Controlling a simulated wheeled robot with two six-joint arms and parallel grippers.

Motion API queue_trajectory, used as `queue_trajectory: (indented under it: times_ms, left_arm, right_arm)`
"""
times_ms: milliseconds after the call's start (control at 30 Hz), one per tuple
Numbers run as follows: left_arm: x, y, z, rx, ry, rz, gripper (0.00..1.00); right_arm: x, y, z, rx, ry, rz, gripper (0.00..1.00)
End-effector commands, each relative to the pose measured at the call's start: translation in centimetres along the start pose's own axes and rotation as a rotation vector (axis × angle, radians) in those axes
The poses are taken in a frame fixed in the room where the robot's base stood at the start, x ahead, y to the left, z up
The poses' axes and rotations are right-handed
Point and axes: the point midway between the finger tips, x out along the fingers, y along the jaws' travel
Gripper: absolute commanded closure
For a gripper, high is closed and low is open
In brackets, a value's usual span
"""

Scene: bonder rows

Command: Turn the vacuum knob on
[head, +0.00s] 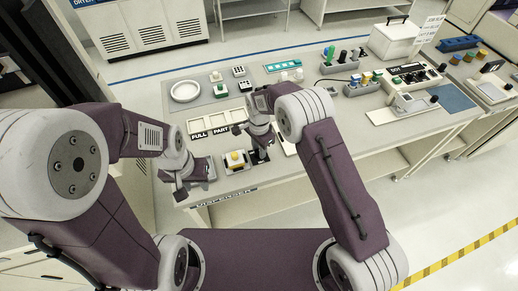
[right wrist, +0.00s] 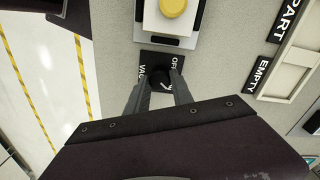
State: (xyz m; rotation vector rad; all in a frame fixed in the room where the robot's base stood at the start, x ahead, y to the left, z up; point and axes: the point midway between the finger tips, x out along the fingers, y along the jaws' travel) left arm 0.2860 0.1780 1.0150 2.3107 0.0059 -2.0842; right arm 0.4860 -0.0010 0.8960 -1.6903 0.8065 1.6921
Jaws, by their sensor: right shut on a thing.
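The vacuum knob (right wrist: 162,84) is dark, on a black plate (right wrist: 150,58) lettered "OFF" and "VAC", in the right wrist view. A pale mark shows on it; I cannot tell its exact setting. My right gripper (right wrist: 158,77) is shut on the knob, one finger on each side, and the fingers hide part of it. In the head view my right gripper (head: 260,148) is at the front of the bench, over the black plate. My left gripper (head: 183,188) hangs at the bench's front left edge, apart from the knob; its jaws are too unclear to read.
A yellow button (right wrist: 173,7) on a white box sits right beside the plate; it shows in the head view too (head: 235,158). Trays marked "FULL", "PART" and "EMPTY" (head: 215,123) lie behind. A round white dish (head: 185,91) stands further back. Bonder equipment (head: 410,100) fills the right side.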

Motion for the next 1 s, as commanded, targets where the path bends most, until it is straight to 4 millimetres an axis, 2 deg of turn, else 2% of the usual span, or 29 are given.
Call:
queue_trajectory:
  times_ms: [333, 833, 867, 900, 933, 1000]
  left_arm:
    - [-0.07, 0.0, -0.01, 0.0, 0.0, 0.0, 0.64]
    - [-0.07, 0.0, -0.01, 0.0, 0.0, 0.0, 0.64]
    - [-0.07, 0.0, -0.01, 0.0, 0.0, 0.0, 0.64]
    - [-0.07, 0.0, -0.01, 0.0, 0.0, 0.0, 0.64]
    - [-0.07, 0.0, -0.01, 0.0, 0.0, 0.0, 0.64]
    - [-0.07, 0.0, -0.01, 0.0, 0.0, 0.0, 0.64]
  right_arm:
    - [-0.17, -0.15, -0.11, 0.107, 0.003, -0.005, 1.0]
    - [-0.19, -0.16, -0.11, 0.123, 0.002, -0.006, 1.0]
    - [-0.19, -0.16, -0.11, 0.123, 0.002, -0.006, 0.66]
    - [-0.18, -0.15, -0.1, 0.123, 0.002, -0.006, 0.55]
    - [-0.16, -0.13, -0.09, 0.123, 0.002, -0.005, 0.5]
    - [-0.13, -0.11, -0.08, 0.122, 0.001, -0.004, 0.5]
